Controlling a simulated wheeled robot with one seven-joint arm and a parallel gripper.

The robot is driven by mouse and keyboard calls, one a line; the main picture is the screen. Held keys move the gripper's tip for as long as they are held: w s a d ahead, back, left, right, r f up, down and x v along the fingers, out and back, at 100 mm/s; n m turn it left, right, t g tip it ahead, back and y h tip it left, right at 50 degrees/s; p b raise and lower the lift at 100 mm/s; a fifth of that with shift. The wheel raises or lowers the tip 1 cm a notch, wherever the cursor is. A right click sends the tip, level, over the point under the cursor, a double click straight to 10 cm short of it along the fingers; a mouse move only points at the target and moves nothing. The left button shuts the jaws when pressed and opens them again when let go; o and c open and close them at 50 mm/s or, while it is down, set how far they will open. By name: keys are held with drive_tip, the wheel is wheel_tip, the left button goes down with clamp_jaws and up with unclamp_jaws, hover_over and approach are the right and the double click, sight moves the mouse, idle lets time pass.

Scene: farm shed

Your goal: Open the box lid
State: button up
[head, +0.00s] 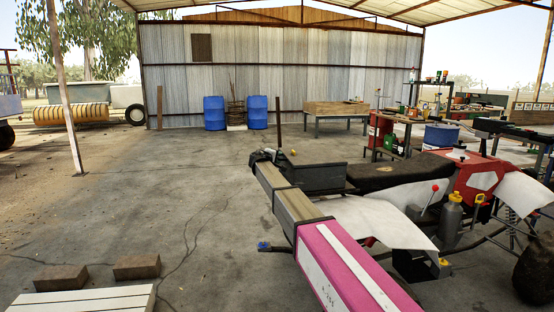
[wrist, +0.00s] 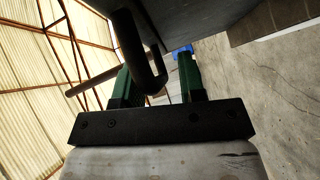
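The dark grey box (head: 315,178) sits on the red and white quad bike (head: 480,175), at the middle of the head view. Its lid looks closed there. In the wrist view, a dark grey panel (wrist: 195,18) fills the top, with a bent black handle (wrist: 157,65) in front of it. My gripper (wrist: 158,82) has two green fingers standing well apart. The handle's curved end shows between them, nearer the left finger. I cannot tell whether it touches. In the head view my gripper (head: 262,156) is a small dark shape at the box's left end, its fingers not clear.
Two blue barrels (head: 214,113) stand by the metal back wall. A wooden-topped table (head: 335,108) and a cluttered red bench (head: 382,130) stand behind the bike. Bricks (head: 137,266) and white slats (head: 85,299) lie at bottom left. The concrete floor left of the bike is mostly clear.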

clamp_jaws()
drive_tip(key=shift+r, duration=0.45)
drive_tip(key=w+d+r+m+g+y, duration=0.25)
drive_tip(key=d+r, duration=0.25)
drive_tip(key=r, duration=0.6)
drive_tip(key=w+d+r+m+g+y, duration=0.1)
drive_tip(key=d+r+m+g+y, duration=0.3)
drive_tip(key=r, duration=0.7)
drive_tip(key=w+d+r+y, duration=0.1)
drive_tip(key=d+r, duration=0.1)
drive_tip(key=d, duration=0.5)
drive_tip(key=w+d+r+m+y, duration=0.1)
drive_tip(key=w+d+r+y, duration=0.1)
drive_tip(key=d, duration=0.5)
drive_tip(key=w+d+r+y, duration=0.1)
drive_tip(key=d+r, duration=0.3)
drive_tip(key=d, duration=0.4)
drive_tip(key=shift+w, duration=0.65)
drive_tip(key=shift+t, duration=0.25)
